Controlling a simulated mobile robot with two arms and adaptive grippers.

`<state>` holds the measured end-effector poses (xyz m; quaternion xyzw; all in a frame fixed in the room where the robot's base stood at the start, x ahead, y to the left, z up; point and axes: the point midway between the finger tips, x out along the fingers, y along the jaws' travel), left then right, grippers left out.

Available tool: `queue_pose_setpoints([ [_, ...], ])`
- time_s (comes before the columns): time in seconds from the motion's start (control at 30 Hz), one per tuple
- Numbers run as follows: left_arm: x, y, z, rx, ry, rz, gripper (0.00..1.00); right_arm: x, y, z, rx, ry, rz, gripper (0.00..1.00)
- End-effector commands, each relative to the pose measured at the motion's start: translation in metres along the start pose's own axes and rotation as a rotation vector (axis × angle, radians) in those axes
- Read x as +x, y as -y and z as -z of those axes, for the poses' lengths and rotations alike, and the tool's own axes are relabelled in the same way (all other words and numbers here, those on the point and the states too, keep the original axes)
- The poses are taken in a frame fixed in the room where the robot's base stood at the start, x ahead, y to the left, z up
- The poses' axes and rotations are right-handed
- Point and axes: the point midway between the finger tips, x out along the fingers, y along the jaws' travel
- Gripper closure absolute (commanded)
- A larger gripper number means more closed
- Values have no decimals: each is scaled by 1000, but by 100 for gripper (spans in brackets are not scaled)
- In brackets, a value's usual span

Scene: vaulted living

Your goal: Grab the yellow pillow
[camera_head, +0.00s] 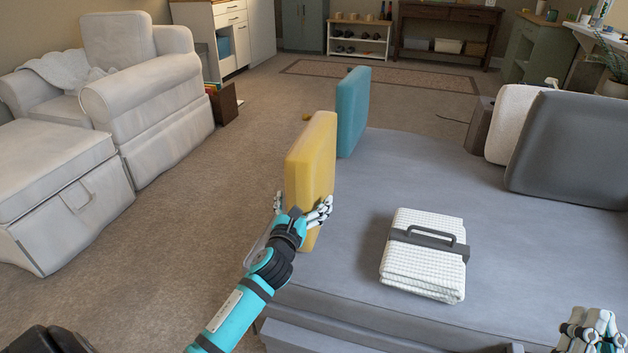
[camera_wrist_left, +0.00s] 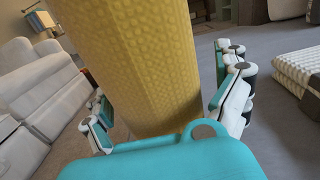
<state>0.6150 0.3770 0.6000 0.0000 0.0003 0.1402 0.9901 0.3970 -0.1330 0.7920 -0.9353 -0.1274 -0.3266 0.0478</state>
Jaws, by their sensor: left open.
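The yellow pillow (camera_head: 311,160) stands upright on its edge at the left side of the grey sofa seat. My left gripper (camera_head: 301,206) is open, with one finger on each side of the pillow's lower near end. In the left wrist view the yellow pillow (camera_wrist_left: 135,65) fills the space between the open fingers. A gap shows beside the right finger there; contact on the left is unclear. My right gripper (camera_head: 590,330) is at the bottom right corner, partly cut off, and its opening is unclear.
A teal pillow (camera_head: 353,110) stands just behind the yellow one. A folded white blanket (camera_head: 424,275) with a dark handled strap lies on the grey seat (camera_head: 350,265). Grey (camera_head: 570,150) and white (camera_head: 512,122) cushions rest at the right. Open carpet lies left, before a white armchair (camera_head: 150,100).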

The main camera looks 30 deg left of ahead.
Motion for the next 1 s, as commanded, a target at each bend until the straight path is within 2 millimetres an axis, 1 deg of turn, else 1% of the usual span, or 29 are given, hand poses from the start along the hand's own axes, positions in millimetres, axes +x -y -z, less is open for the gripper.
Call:
queue_pose_setpoints([
  [0.03,0,0,0,0,0,0,0,0,0,0,0,1,0,100],
  [0.07,0,0,0,0,0,0,3,0,0,0,0,1,0,100],
  [0.63,0,0,0,0,0,0,77,0,0,-1,-1,3,0,100],
  [0.67,0,0,-3,0,6,1,78,0,0,-1,-1,3,0,100],
  [1.0,0,0,-5,0,5,1,78,1,0,-2,-1,14,-1,100],
])
